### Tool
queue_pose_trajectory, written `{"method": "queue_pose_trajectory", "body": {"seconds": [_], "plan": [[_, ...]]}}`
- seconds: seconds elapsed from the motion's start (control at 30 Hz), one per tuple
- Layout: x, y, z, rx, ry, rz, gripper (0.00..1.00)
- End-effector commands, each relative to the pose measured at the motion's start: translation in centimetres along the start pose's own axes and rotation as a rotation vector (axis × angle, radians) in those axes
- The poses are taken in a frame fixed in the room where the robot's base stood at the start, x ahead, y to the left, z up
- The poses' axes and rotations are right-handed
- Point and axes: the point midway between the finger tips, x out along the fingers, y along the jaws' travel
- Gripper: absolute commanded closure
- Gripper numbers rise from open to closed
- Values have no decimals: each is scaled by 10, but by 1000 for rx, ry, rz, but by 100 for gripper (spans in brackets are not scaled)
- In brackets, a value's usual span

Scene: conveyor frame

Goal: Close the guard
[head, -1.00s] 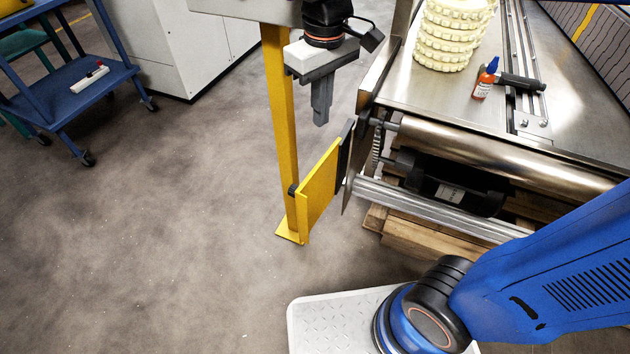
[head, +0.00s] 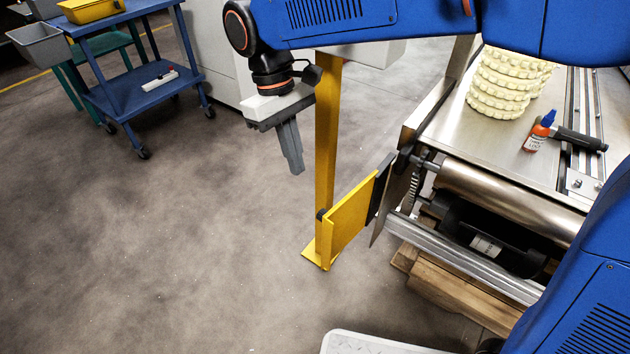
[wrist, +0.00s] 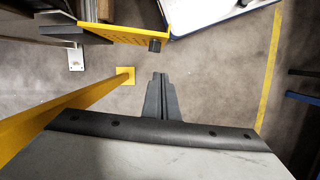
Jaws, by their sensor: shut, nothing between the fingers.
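The guard also shows at the top of the wrist view (wrist: 125,32). My gripper (head: 297,170) is shut and empty, pointing down. It hangs in the air to the left of the post, apart from the guard. In the wrist view the shut fingers (wrist: 160,78) are over bare floor. I cannot tell whether the guard touches the conveyor frame.
The conveyor (head: 500,195) stands at the right, with stacked cream rings (head: 503,85), a small bottle (head: 541,128) and a dark-handled tool (head: 580,139) on it. A blue cart (head: 140,85) is at the back left.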

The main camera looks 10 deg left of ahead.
Motion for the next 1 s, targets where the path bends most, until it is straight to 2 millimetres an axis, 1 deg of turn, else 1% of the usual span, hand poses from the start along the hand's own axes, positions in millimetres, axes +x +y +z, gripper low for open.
{"method": "queue_pose_trajectory", "body": {"seconds": [0.17,0.57,0.7,0.8,1.0], "plan": [[25,0,1,1,-3,0,100],[95,1,2,1,-2,0,100],[98,1,22,2,1,0,100],[100,1,31,2,1,0,100],[102,1,39,2,1,0,100]]}}
